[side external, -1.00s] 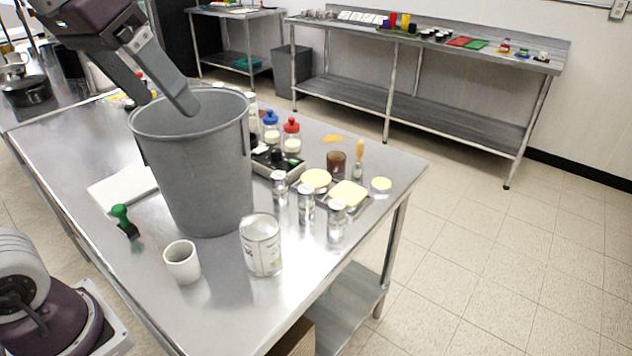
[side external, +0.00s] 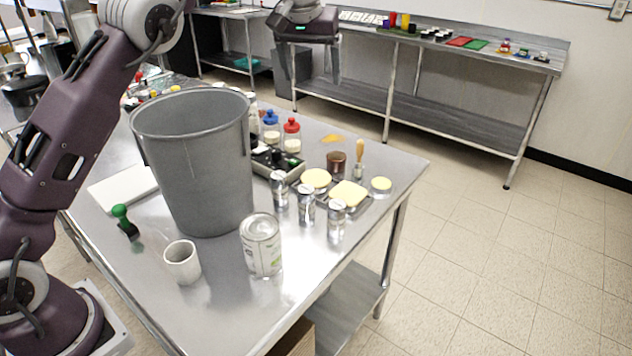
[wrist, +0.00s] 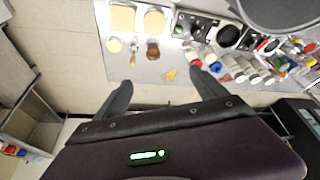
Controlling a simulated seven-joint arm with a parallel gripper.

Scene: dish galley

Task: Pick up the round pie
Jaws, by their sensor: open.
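The round pie (side external: 316,179) is pale yellow and lies on a dark tray on the steel table, beside a square pale pie (side external: 348,194). In the wrist view the round pie (wrist: 155,20) is near the top edge, left of the bucket and beside the square pie (wrist: 123,18). My gripper (side external: 311,78) is open and empty, high up toward the far side of the table, apart from the pie.
A tall grey bucket (side external: 195,165) stands left of the pies. Several silver shakers (side external: 306,205) stand in front of the tray. A brown glass (side external: 336,161), a brush (side external: 359,158) and a small round yellow-topped item (side external: 381,187) are close by. A can (side external: 261,245) and white cup (side external: 182,262) stand in front.

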